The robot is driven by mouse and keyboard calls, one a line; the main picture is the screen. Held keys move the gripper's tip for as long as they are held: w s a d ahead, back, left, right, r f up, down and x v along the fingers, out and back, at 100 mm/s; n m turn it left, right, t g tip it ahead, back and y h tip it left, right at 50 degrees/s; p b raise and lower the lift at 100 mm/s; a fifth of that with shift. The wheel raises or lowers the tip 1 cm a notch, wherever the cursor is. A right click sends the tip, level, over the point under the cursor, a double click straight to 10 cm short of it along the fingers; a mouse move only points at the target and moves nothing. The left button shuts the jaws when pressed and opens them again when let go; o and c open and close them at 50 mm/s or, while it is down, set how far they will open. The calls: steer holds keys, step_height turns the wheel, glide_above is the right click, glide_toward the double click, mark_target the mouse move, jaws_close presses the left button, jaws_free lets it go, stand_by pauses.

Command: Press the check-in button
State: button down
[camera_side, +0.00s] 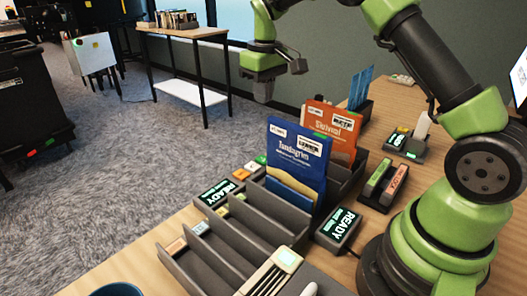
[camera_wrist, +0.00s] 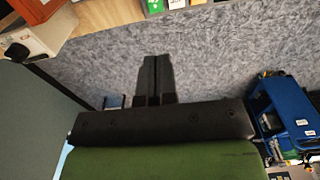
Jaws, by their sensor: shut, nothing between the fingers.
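My gripper (camera_side: 263,92) hangs high in the side view, above and behind the sorter and well apart from any button. Its fingers also show closed together and empty in the wrist view (camera_wrist: 156,62). I cannot read which button is the check-in button.
The slotted grey sorter (camera_side: 212,250) holds a blue book (camera_side: 296,155) and an orange book (camera_side: 333,125) upright. A second READY display (camera_side: 338,226) and two handheld labelled bars (camera_side: 396,183) lie to its right. A side table (camera_side: 190,33) stands behind, across open carpet.

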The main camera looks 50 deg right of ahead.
mark_target(263, 160)
steer(key=f, duration=0.1)
steer(key=d+f, duration=0.1)
steer(key=shift+w+f, duration=0.3)
steer(key=shift+w, duration=0.05)
step_height(263, 160, down, 14)
steer(key=shift+r, duration=0.1)
stand_by(0.4)
steer(key=shift+f, duration=1.15)
steer(key=shift+a, duration=0.1)
step_height(263, 160, up, 9)
steer(key=shift+w+r, duration=0.1)
steer(key=shift+w, duration=0.05)
stand_by(0.4)
